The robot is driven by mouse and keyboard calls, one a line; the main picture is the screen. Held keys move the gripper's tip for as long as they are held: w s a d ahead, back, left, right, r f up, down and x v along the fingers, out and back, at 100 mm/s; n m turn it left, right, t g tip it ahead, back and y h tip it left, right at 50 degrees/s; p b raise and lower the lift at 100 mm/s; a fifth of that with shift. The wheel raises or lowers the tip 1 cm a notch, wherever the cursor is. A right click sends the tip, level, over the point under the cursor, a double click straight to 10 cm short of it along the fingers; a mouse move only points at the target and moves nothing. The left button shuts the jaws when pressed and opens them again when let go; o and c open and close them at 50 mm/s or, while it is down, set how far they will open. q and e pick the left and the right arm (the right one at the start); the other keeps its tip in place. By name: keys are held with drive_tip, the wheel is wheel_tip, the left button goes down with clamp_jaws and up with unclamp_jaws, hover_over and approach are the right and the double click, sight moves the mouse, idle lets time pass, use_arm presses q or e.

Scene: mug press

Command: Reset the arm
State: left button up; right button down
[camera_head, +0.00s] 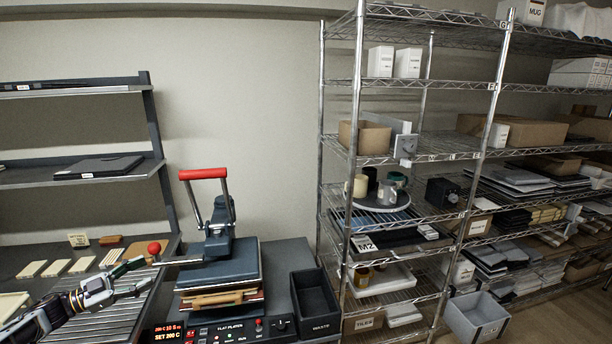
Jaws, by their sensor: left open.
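My left arm comes in from the lower left, and its gripper (143,275) is open with nothing seen between its fingers. It is just left of the heat press (218,262), below a red ball knob (154,248). I cannot tell whether a finger touches the knob or its rod. The press has a red bar handle (203,174) standing up on two arms. A stack of flat tan and brown pieces (220,297) shows under its dark upper plate. My right gripper is not in view.
A black bin (315,304) stands right of the press. A control panel (236,331) is at its front. A dark shelf (80,172) rises at left, with pale blocks (57,267) below it. Wire racks (357,150) with boxes fill the right. A grey bin (476,318) sits low there.

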use_arm(q)
drive_tip(key=d+f+n+t+y, duration=0.1)
drive_tip(key=d+f+n+y, duration=0.4)
drive_tip(key=d+f, duration=0.45)
drive_tip(key=d+f+n+y, duration=0.45)
drive_tip(key=d+f, duration=0.25)
drive_tip(key=d, duration=0.5)
drive_tip(key=s+d+n+g+y, duration=0.1)
drive_tip(key=s+d+g, duration=0.25)
drive_tip(key=s, duration=0.65)
drive_tip(key=s+d+n+g+y, duration=0.1)
drive_tip(key=s+d+g, duration=0.25)
drive_tip(key=s, duration=0.55)
drive_tip(key=s+d+n+g+y, duration=0.15)
drive_tip(key=s+g, duration=0.25)
drive_tip(key=s, duration=0.6)
wheel_tip(320, 180, down, 27)
drive_tip(key=s+m+g+p, duration=0.1)
drive_tip(key=s+p, duration=0.1)
drive_tip(key=p, duration=0.3)
drive_tip(key=s+a+f+p, duration=0.1)
drive_tip(key=s+f+p, duration=0.1)
drive_tip(key=s+f, duration=0.6)
drive_tip(key=s+a+f+g+p, duration=0.1)
drive_tip(key=s+f, duration=0.6)
drive_tip(key=s, duration=0.7)
drive_tip(key=shift+s+a+f+p, duration=0.35)
drive_tip(key=shift+a+p, duration=0.25)
drive_tip(key=shift+p, duration=0.4)
drive_tip(key=shift+w, duration=0.1)
